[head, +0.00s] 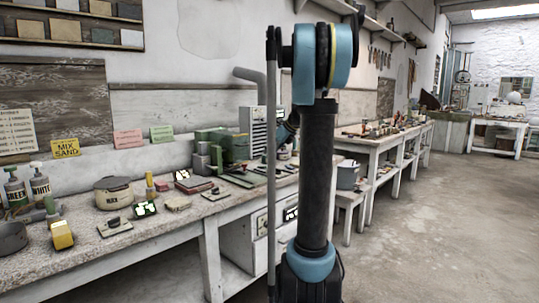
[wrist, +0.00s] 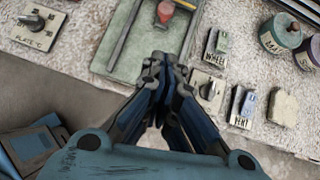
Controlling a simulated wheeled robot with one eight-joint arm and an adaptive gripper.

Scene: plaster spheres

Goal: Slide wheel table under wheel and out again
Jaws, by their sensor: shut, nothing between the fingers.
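My gripper (wrist: 164,68) is shut and empty in the wrist view, its fingertips together above the bench. Just beyond the fingertips lies a flat green plate (wrist: 130,65) with a dark bar along it and a red-topped knob (wrist: 165,11). I cannot tell for sure whether this plate is the wheel table. A switch labelled WHEEL (wrist: 217,45) sits to the right of the plate. In the head view, a green machine (head: 224,143) stands on the bench against the wall. The wheel itself cannot be made out, and my arm hides part of that area.
A switch labelled VENT (wrist: 240,108) and another small switch plate (wrist: 207,91) lie right of my fingers. A PLATE switch (wrist: 38,30) is at upper left. Jars (wrist: 280,34) stand at right. A lidded pot (head: 114,194) and bottles stand along the bench (head: 75,248). Open floor (head: 430,240) lies right.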

